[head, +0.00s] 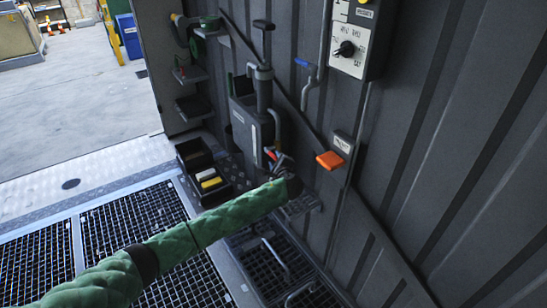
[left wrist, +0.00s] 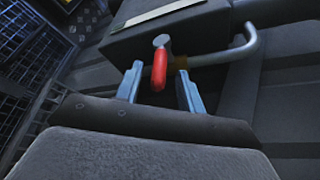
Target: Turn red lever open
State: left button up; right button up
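The red lever (left wrist: 159,70) hangs from a round metal pivot on a pipe below a dark box in the left wrist view. In the head view it is a small red-orange piece (head: 270,153) low on the dark pump unit (head: 243,118) by the wall. My left gripper (left wrist: 159,88) is open. Its two blue-grey fingers stand on either side of the lever, with visible gaps between. In the head view my left gripper (head: 280,163) is small and dark at the end of the green-sleeved arm, close beside the lever. My right gripper is not in view.
An orange handle (head: 330,160) sticks out from a wall box right of the pump. A bent metal pipe (left wrist: 245,42) runs right of the lever. A dark tray (head: 203,172) with yellow and white items stands left of the pump. Grated floor (head: 130,225) lies below.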

pick_arm(q)
jog(key=shift+x, duration=1.8)
jog(key=shift+c, duration=0.5)
grip_shut()
